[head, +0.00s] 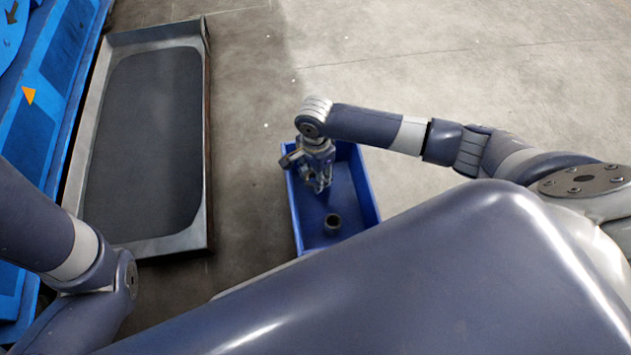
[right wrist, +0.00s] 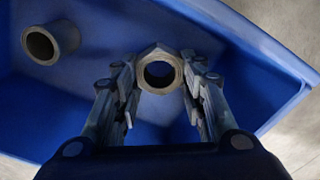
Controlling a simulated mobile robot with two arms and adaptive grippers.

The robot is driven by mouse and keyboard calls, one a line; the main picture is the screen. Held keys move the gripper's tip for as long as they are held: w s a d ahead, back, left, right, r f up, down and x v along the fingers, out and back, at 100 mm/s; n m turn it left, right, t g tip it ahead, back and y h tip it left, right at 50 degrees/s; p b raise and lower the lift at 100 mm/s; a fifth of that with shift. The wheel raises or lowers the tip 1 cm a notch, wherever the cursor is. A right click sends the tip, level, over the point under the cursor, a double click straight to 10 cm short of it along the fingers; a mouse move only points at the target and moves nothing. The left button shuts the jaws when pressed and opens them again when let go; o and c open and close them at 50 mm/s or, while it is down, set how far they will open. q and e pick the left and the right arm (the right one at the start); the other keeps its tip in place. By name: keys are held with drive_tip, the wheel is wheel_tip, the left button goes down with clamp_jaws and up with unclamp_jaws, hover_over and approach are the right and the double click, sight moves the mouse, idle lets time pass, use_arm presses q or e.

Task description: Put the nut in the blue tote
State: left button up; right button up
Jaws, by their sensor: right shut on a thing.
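My right gripper (head: 319,186) is over the inside of the blue tote (head: 366,189), pointing down. In the right wrist view its fingers (right wrist: 160,72) are shut on a dark metal nut (right wrist: 158,54) with a six-sided outline and a round hole. The nut is between the fingertips, with the tote (right wrist: 235,45) behind it; I cannot tell its exact height above the floor of the tote. In the head view the gripper hides the held nut. My left arm comes in at the left, and its gripper is out of view.
A dark round hollow metal part (right wrist: 68,38) lies inside the tote, apart from the gripper; it also shows in the head view (head: 333,229). A large grey tray (head: 207,190) stands left of the tote, with a blue structure (head: 60,65) beyond it. Bare concrete floor lies behind the tote.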

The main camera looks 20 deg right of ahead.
wheel_tip(320, 180, down, 4)
drive_tip(key=b, duration=0.2)
drive_tip(key=shift+r+b, duration=0.25)
drive_tip(key=shift+b, duration=0.05)
drive_tip(key=shift+r, duration=0.1)
drive_tip(key=o, duration=1.2)
